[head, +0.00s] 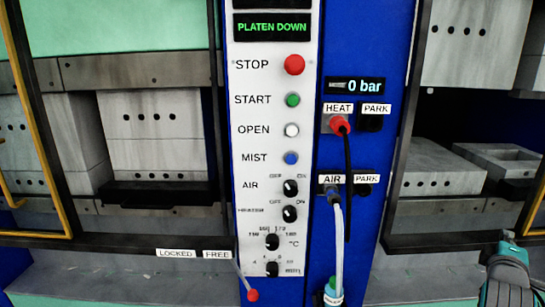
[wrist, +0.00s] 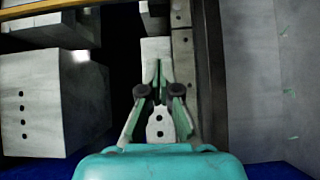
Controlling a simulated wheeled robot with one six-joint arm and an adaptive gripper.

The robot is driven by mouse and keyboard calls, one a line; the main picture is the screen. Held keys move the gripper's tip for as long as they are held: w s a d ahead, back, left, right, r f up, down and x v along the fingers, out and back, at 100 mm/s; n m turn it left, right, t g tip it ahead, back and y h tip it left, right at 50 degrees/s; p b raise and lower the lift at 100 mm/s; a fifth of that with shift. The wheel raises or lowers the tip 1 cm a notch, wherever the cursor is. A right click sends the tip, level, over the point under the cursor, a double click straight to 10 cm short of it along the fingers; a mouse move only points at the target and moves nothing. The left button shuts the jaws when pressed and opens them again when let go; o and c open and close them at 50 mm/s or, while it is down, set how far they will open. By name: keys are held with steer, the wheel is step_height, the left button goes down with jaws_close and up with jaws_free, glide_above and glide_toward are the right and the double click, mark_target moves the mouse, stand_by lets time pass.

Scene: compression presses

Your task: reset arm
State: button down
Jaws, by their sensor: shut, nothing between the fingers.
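My gripper (wrist: 160,72) shows in the wrist view, with its teal body at the bottom and its two fingers pointing up the picture. The fingers are closed together at the tips and hold nothing. Behind them is a pale metal block (wrist: 156,47), and I cannot tell how far off it is. In the head view a teal and dark grey part of my arm shows at the lower right corner, in front of the right press. The fingers cannot be made out there.
The control panel (head: 275,110) reads PLATEN DOWN. A red plug (head: 340,125) sits at HEAT, and a pale hose (head: 338,235) hangs from AIR. A red-knobbed lever (head: 252,294) points down near FREE. Presses stand on both sides; a grey block (wrist: 45,105) is left of my gripper.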

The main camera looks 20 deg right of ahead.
steer(key=w+a+f+t+y, duration=0.2)
steer(key=a+f+t+y, duration=0.15)
steer(key=a+f, duration=1.05)
steer(key=s+a+f+m+t+y, duration=0.1)
steer(key=s+a+f+y, duration=0.15)
steer(key=a+f, duration=0.4)
steer(key=s+a+f+t+y, duration=0.15)
steer(key=s+a+f, duration=0.25)
steer(key=a, duration=0.6)
steer(key=s+a+f+m+y, duration=0.2)
steer(key=s+a+f+y, duration=0.15)
steer(key=s+a, duration=0.7)
steer(key=s+a+r+m+y, duration=0.1)
steer(key=s+a+y, duration=0.1)
steer(key=s, duration=0.5)
steer(key=s+a+r+m+y, duration=0.1)
steer(key=s+a, duration=0.3)
steer(key=s, duration=0.4)
steer(key=shift+a+r+m+y, duration=0.15)
steer(key=shift+r+m+y, duration=0.3)
steer(key=shift+y, duration=0.25)
